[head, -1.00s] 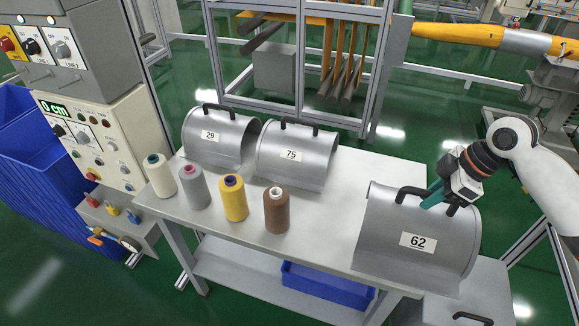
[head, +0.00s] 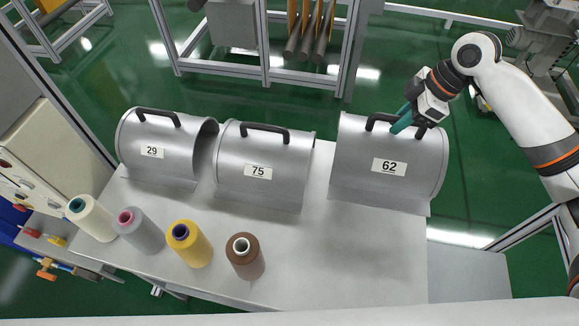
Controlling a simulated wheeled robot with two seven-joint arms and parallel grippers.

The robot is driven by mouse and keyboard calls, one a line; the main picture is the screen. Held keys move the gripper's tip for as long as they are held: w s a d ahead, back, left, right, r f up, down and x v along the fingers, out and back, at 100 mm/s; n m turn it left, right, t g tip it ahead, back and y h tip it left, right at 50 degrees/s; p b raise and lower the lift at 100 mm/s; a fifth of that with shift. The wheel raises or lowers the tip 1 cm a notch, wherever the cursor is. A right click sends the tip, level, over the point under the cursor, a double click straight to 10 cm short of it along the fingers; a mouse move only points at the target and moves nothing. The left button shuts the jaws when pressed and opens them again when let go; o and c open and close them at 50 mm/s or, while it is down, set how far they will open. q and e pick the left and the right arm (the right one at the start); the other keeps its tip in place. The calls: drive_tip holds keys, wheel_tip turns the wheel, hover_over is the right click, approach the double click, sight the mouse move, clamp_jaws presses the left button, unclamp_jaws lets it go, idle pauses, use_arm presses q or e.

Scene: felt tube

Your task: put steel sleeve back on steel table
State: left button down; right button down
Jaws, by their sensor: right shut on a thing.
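The steel sleeve marked 62 (head: 375,182) is a grey half-round shell with a black handle on top. My right gripper (head: 404,117) is shut on that handle, its teal fingers hiding part of it. The sleeve is upright over the back right of the steel table (head: 340,265), right of sleeve 75, and its right end reaches past the table's right edge. I cannot tell whether its lower edge touches the top. Sleeve 75 (head: 262,190) and sleeve 29 (head: 155,170) stand on the table to its left. My left gripper is not in view.
White, grey, yellow (head: 190,245) and brown (head: 246,260) thread cones stand along the table's front left. The table's front right is clear. A control cabinet (head: 40,150) is at the left. A metal frame (head: 265,65) with hanging rods stands behind the table.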

sight(395, 137)
drive_tip(key=shift+s+r, duration=0.1)
wheel_tip(395, 137, down, 5)
drive_tip(key=shift+f+p, duration=0.1)
drive_tip(key=shift+p, duration=0.4)
drive_tip(key=shift+f+p, duration=0.4)
drive_tip(key=shift+f, duration=1.95)
drive_tip(key=c, duration=1.4)
unclamp_jaws()
drive_tip(key=shift+s, duration=0.1)
drive_tip(key=shift+c, duration=0.2)
drive_tip(key=shift+o, duration=0.4)
drive_tip(key=b+v, duration=0.1)
drive_tip(key=v, duration=1.1)
drive_tip(key=shift+s+b, duration=0.1)
drive_tip(key=shift+b, duration=0.3)
drive_tip(key=shift+f, duration=0.15)
